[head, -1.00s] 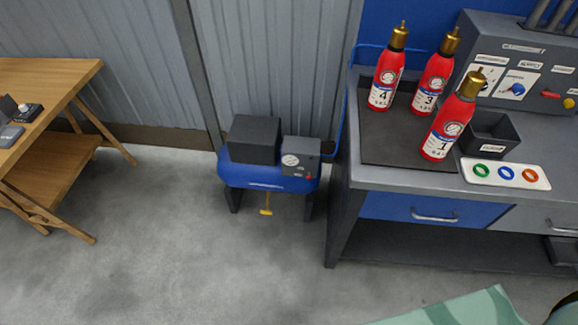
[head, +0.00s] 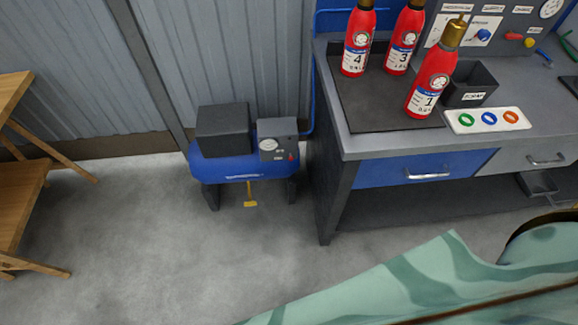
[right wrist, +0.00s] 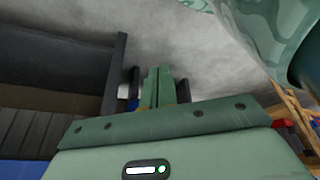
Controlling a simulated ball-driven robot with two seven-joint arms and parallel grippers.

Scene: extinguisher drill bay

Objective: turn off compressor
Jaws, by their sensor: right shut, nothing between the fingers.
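The compressor has a blue tank (head: 243,168) and stands on the floor by the corrugated wall, left of the workbench. A black box (head: 223,130) and a grey control box (head: 277,139) with a round gauge sit on top. A small red control (head: 291,157) shows at the control box's lower right. A yellow piece (head: 250,195) hangs under the tank. My right gripper (right wrist: 158,88) is shut and empty in the right wrist view, over the floor. It does not show in the head view. My left gripper is in neither current view.
The workbench (head: 400,145) on the right carries red extinguishers (head: 432,80), a black bin (head: 470,86) and a panel with coloured rings (head: 488,120). A wooden table (head: 22,180) stands at far left. The grey floor (head: 150,240) before the compressor is clear.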

